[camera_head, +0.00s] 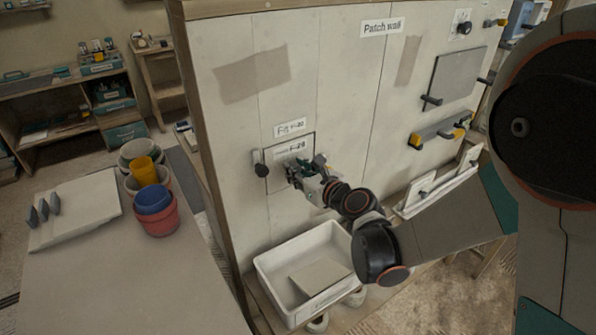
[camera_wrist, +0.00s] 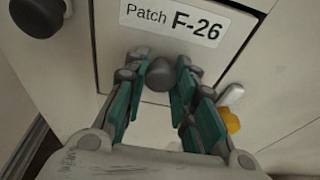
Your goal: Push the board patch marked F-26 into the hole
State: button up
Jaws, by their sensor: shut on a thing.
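The board patch marked F-26 (camera_wrist: 140,50) fills the upper middle of the wrist view, with its printed label at the top. In the head view the patch (camera_head: 281,160) is at the square hole low on the patch wall (camera_head: 335,110). Dark seams show along its edges; I cannot tell how deep it sits. A round dark knob (camera_wrist: 160,75) stands out from its face. My gripper (camera_wrist: 158,88) is shut on this knob, one finger on each side. In the head view my gripper (camera_head: 305,172) is in front of the patch's right part and hides some of it.
A dark knob (camera_head: 261,170) sits on the wall just left of the patch. A white tray (camera_head: 270,262) holding a flat board stands below. Another panel (camera_head: 458,80) and a yellow-ended tool (camera_head: 437,132) are on the wall at right. A table with pots (camera_head: 157,213) stands at left.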

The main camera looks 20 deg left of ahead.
jog(key=o, duration=1.1)
jog(key=shift+c, duration=0.2)
jog(key=shift+o, duration=0.3)
jog(key=shift+o, duration=0.9)
jog(key=s+d+b, duration=0.1)
jog(key=s+d, duration=0.3)
jog(key=shift+d, duration=0.3)
jog(key=shift+w+r, duration=0.1)
